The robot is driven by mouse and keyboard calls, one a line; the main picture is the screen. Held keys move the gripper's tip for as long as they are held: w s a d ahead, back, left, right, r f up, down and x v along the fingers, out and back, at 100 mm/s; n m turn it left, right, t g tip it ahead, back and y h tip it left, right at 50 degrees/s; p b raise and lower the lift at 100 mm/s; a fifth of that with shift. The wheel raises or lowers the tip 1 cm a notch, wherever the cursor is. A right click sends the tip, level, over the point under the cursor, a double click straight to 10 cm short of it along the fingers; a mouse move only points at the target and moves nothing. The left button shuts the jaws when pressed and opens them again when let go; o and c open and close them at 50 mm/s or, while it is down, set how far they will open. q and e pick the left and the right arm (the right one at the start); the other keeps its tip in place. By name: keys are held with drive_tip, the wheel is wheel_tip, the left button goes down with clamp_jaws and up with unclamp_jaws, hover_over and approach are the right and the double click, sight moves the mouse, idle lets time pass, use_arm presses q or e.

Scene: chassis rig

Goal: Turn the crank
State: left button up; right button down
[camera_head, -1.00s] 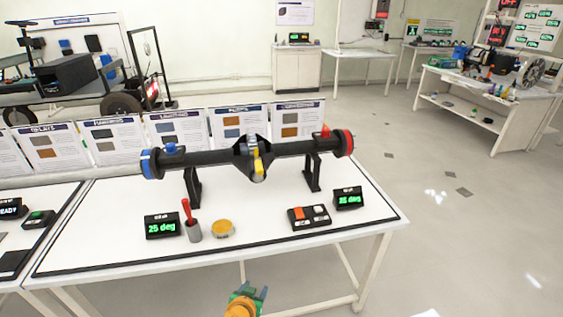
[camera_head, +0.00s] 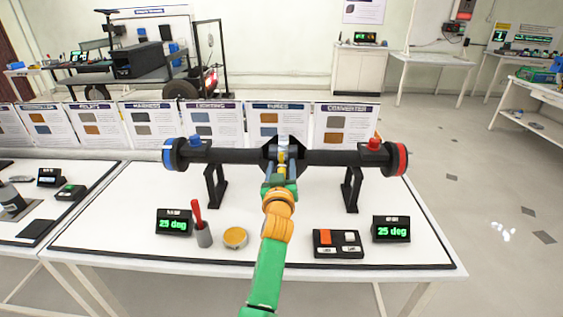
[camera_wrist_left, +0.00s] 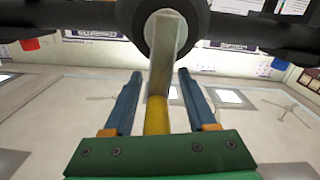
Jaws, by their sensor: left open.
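The crank (camera_head: 282,156) is at the middle of a black axle (camera_head: 330,157) on two stands. In the left wrist view a grey crank arm (camera_wrist_left: 163,55) hangs from the round hub, with a yellow handle (camera_wrist_left: 156,116) at its lower end. My left gripper (camera_head: 281,168) is at the crank. Its blue fingers are open, one on each side of the handle, with gaps visible on both sides in the left wrist view (camera_wrist_left: 160,76). The gripper partly hides the crank in the head view. My right gripper is not in view.
The white table (camera_head: 130,215) also holds two displays reading 25 deg, left (camera_head: 174,222) and right (camera_head: 391,229). A red-handled lever (camera_head: 200,225), a yellow button (camera_head: 235,238) and a switch box (camera_head: 338,243) stand near the front. Information boards (camera_head: 217,125) line the back.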

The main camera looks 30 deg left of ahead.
use_arm(q)
drive_tip(key=shift+s+d+r, duration=0.35)
drive_tip(key=shift+s+r, duration=0.05)
drive_tip(key=shift+s, duration=0.1)
drive_tip(key=shift+c, duration=0.3)
drive_tip(key=shift+s+d+r, duration=0.15)
drive_tip(key=shift+s+d, duration=0.05)
drive_tip(key=c, duration=0.4)
clamp_jaws()
drive_tip(key=shift+f, duration=0.2)
